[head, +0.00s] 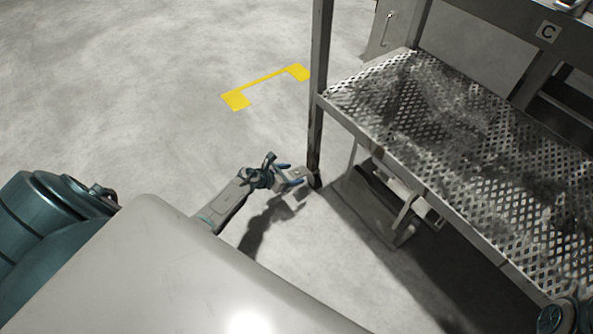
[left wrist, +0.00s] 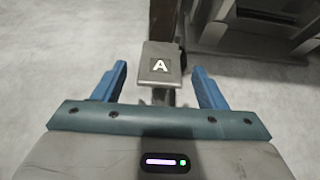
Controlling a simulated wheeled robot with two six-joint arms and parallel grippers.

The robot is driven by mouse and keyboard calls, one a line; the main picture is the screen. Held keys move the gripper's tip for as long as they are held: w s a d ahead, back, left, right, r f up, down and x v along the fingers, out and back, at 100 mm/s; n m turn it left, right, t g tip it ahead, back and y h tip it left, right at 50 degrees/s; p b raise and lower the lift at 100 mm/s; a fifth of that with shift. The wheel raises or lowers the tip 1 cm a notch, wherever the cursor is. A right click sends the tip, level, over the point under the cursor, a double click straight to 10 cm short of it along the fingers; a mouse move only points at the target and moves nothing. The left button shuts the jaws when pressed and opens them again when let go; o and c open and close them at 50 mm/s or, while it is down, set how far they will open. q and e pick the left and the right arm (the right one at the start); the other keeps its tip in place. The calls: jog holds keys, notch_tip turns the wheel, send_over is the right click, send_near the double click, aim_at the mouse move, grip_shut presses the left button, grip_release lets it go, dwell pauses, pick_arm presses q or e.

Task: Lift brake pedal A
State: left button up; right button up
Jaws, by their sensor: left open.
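In the head view the pedal (head: 299,173) is small, at the foot of the frame's post. My left gripper (head: 287,176) is open, with its blue fingers at the pedal. In the left wrist view the gripper (left wrist: 161,86) has one finger on each side of the pedal, with visible gaps. Contact cannot be told. My right gripper is not seen.
A dark metal post (head: 317,95) rises right beside the pedal. A perforated metal platform (head: 430,110) fills the right, with a grey bracket (head: 400,215) beneath it. A sign C (head: 547,32) is at upper right. Yellow floor marks (head: 237,100) lie on open floor at left.

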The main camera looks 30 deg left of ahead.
pick_arm(q)
jog(key=p+v, duration=0.2)
jog(key=v, duration=0.4)
jog(key=shift+s+r, duration=0.2)
jog(key=shift+s+a, duration=0.1)
